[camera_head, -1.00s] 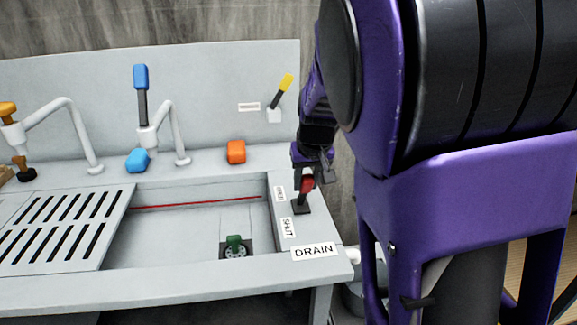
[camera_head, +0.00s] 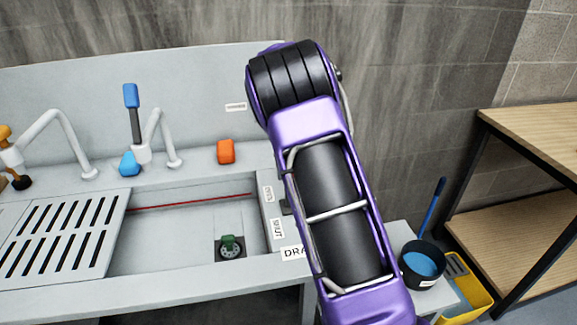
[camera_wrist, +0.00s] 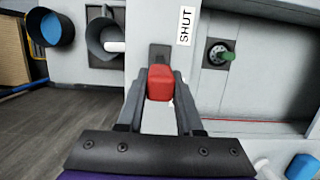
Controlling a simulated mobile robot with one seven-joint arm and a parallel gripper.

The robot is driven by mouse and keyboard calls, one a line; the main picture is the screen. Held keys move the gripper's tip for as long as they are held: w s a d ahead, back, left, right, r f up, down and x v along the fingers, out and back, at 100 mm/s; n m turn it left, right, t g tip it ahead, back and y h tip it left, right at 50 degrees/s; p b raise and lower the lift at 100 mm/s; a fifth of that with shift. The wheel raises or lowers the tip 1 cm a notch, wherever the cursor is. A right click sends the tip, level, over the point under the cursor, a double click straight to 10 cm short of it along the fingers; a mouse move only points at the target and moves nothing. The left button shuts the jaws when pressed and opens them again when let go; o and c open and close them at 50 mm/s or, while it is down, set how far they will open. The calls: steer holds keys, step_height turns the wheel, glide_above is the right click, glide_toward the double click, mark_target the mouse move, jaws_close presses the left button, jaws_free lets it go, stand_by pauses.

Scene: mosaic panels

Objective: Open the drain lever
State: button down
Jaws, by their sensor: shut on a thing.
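The drain lever's red handle (camera_wrist: 160,83) sits between the two fingers of my gripper (camera_wrist: 160,95) in the wrist view, and the fingers are shut on it. The lever's dark base (camera_wrist: 160,52) shows beyond the handle, beside the "SHUT" label (camera_wrist: 185,27). In the head view my purple arm hides the gripper and the lever; only an edge of the lever's dark base (camera_head: 285,206) shows. The "DRAIN" label (camera_head: 292,253) is partly covered. The drain with a green plug (camera_head: 231,247) lies in the sink basin (camera_head: 170,225); it also shows in the wrist view (camera_wrist: 219,52).
Blue-handled tap (camera_head: 132,115), orange block (camera_head: 226,151) and slotted drainboard (camera_head: 60,235) are left of my arm. A dark pot with blue contents (camera_head: 422,265), a yellow bucket (camera_head: 470,290) and a wooden shelf (camera_head: 535,130) stand to the right.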

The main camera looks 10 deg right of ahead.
steer(key=shift+w+f+g, duration=0.15)
steer(key=shift+w+g, duration=0.35)
steer(key=shift+g, duration=0.05)
steer(key=shift+w+f+g, duration=0.15)
steer(key=shift+w+g, duration=0.35)
steer(key=shift+g, duration=0.05)
steer(key=c, duration=0.6)
jaws_free()
steer(key=shift+o, duration=0.2)
step_height(320, 180, up, 10)
